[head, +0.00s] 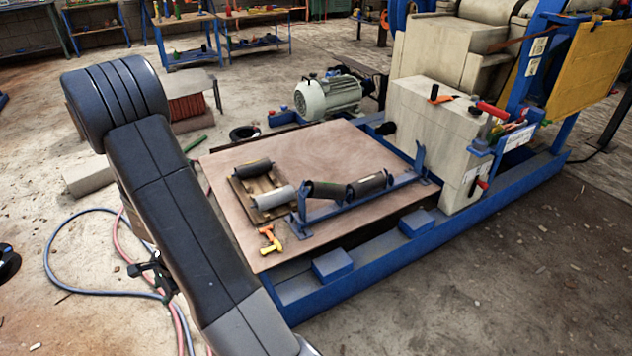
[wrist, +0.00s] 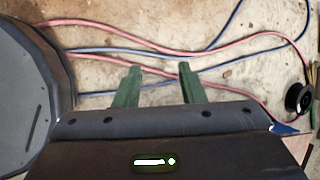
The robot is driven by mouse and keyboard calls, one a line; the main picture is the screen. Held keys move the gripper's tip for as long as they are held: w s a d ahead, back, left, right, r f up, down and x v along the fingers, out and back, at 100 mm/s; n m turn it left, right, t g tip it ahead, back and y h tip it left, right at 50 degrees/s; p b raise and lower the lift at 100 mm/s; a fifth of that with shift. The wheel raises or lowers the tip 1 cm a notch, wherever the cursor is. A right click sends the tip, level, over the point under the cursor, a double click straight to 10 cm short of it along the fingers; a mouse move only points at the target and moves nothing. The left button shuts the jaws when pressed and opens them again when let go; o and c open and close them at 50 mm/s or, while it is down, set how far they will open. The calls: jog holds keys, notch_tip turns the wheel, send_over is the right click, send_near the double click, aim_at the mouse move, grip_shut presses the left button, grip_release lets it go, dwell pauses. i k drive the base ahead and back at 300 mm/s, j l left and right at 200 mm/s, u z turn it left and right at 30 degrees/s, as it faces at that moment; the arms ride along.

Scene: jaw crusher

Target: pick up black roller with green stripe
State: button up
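Several rollers show in the head view. A dark roller (head: 253,168) and a light grey roller (head: 272,196) lie on a small wooden pallet (head: 236,189). Two more dark rollers, one on the left (head: 328,189) and one on the right (head: 367,184), rest along a blue frame (head: 389,187). No green stripe can be made out at this size, so I cannot tell which dark roller carries it. My gripper (wrist: 157,83) shows two green fingers spread apart with nothing between them in the wrist view, above bare floor and hoses, away from the rollers.
The rollers stand on a brown board (head: 330,148) over a blue steel base (head: 380,265). A yellow-orange tool (head: 270,240) lies near its front edge. A motor (head: 328,97) and the pale crusher body (head: 425,125) stand behind. Red and blue hoses (wrist: 190,50) cross the floor.

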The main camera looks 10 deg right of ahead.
aim_at(320, 190)
jog(key=i+l+z, duration=0.35)
jog(key=i+l, duration=0.3)
jog(key=l, duration=0.25)
jog(key=i+l+z, duration=0.3)
jog(key=i+l, duration=0.4)
jog(key=i, duration=0.05)
